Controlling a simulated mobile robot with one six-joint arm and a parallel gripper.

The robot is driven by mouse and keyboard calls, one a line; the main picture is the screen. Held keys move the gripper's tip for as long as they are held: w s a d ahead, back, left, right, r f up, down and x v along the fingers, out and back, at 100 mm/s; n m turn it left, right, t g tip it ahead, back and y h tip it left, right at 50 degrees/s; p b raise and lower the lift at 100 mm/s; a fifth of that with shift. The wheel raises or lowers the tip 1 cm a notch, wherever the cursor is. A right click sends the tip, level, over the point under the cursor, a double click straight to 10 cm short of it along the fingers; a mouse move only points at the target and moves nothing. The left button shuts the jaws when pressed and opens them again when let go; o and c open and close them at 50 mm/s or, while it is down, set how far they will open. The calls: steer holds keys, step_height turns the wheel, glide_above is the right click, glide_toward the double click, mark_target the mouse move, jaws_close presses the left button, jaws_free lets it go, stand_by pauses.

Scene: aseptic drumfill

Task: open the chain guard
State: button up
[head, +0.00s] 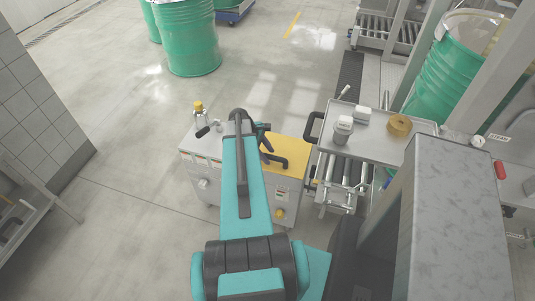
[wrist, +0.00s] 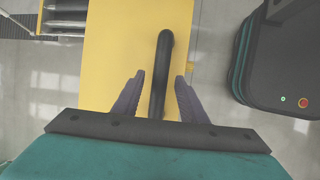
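The chain guard appears to be the yellow cover (head: 290,150) on top of the grey machine cabinet (head: 205,168). It has a black bar handle (head: 276,161). In the wrist view the yellow cover (wrist: 112,50) fills the middle, and the black handle (wrist: 165,45) runs up from between my fingers and curves at its far end. My gripper (wrist: 160,75) is open, one finger on each side of the handle, with a gap showing on both sides. In the head view my teal arm hides part of the cabinet and most of the gripper.
Another green drum (head: 188,38) stands at the back. The floor left of the cabinet is clear.

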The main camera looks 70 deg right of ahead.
steer(key=shift+f, duration=0.1)
jaws_close()
steer(key=shift+d, duration=0.1)
stand_by(0.3)
